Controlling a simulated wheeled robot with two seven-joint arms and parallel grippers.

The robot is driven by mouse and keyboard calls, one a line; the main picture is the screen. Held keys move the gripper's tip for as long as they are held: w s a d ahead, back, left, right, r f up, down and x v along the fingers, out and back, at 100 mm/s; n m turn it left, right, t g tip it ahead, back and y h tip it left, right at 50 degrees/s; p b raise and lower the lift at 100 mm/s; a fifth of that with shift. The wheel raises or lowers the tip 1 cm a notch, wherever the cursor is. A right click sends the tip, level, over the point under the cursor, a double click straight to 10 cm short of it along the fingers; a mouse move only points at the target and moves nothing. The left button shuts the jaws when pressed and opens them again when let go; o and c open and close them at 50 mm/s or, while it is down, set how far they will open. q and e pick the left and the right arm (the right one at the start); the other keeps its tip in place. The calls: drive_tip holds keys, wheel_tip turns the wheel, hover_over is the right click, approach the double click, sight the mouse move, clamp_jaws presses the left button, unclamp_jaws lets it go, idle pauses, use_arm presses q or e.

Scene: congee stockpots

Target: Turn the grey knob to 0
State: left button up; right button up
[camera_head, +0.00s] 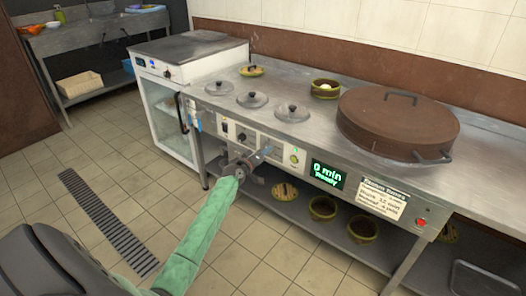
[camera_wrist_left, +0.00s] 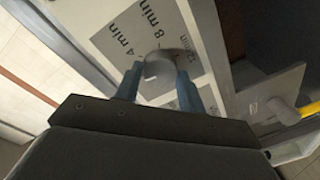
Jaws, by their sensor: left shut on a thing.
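The grey knob (camera_wrist_left: 160,66) sits on a grey dial plate (camera_wrist_left: 118,37) marked 4 min, 8 min and 12 min in the left wrist view. My left gripper (camera_head: 260,157) is at the front panel of the steel counter in the head view and mostly covers the knob there. In the left wrist view its two blue-grey fingers (camera_wrist_left: 160,82) stand on either side of the knob, shut on it. Part of the dial is hidden, and I cannot tell the exact setting. A display (camera_head: 328,173) right of the gripper reads 0 min, Ready. My right gripper is not in view.
A green-lit button (camera_head: 294,159) is close right of the gripper. Several steel lids (camera_head: 292,113) and a large brown round lid (camera_head: 398,122) are on the counter top (camera_head: 215,90). A lower shelf holds bamboo steamers (camera_head: 322,208).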

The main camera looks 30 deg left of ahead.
use_arm(q)
drive_tip(key=shift+n+p, duration=0.3)
drive_tip(key=shift+n, duration=0.5)
drive_tip(key=o, duration=1)
drive_tip(key=shift+a, duration=0.1)
drive_tip(key=shift+c, duration=0.2)
drive_tip(key=s, duration=0.7)
drive_tip(key=shift+s+a+r, duration=0.15)
drive_tip(key=shift+s+r, duration=0.1)
drive_tip(key=shift+s, duration=0.15)
